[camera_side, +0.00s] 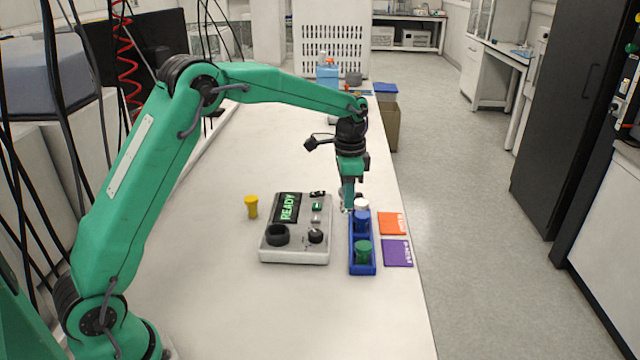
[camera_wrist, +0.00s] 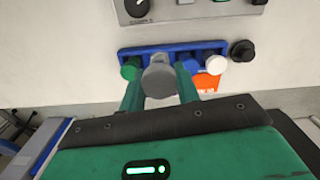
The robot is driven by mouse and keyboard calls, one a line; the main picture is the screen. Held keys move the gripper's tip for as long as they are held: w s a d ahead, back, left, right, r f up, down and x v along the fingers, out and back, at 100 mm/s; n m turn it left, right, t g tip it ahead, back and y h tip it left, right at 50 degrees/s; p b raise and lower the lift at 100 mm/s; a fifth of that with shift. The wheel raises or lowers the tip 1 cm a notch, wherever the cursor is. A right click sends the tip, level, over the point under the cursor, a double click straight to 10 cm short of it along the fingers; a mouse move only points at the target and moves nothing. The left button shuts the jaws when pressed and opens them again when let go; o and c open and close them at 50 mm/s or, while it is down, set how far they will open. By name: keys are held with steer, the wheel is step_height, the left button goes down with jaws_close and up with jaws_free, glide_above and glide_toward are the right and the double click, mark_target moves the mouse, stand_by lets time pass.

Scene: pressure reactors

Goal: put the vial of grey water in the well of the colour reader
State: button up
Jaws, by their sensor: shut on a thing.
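My gripper (camera_wrist: 160,92) is shut on a grey-capped vial (camera_wrist: 160,78), which shows between the fingers in the wrist view. In the side view my gripper (camera_side: 347,206) is beside the far part of the blue rack (camera_side: 361,268), and the grey vial is hard to make out there. The wrist view looks past the vial at the rack, so I cannot tell their gap. The colour reader (camera_side: 295,255) lies left of the rack, its screen reading READY. Its dark round well (camera_side: 277,235) is at the near left corner.
The rack holds green (camera_side: 363,252), blue (camera_side: 361,220) and white (camera_side: 361,204) capped vials. Orange (camera_side: 391,223) and purple (camera_side: 397,252) cards lie right of it. A yellow piece (camera_side: 251,206) stands left of the reader. A black round object (camera_wrist: 242,51) is beyond the rack's white end.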

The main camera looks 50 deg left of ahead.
steer(key=s+a+r, duration=0.1)
steer(key=s+a, duration=0.8)
steer(key=s, duration=0.4)
steer(key=shift+s+a, duration=0.2)
steer(key=shift+a, duration=0.1)
steer(key=shift+f, duration=0.1)
steer(key=shift+f, duration=1.75)
steer(key=shift+f, duration=0.35)
steer(key=shift+f, duration=0.35)
steer(key=shift+f, duration=0.35)
steer(key=shift+f, duration=0.4)
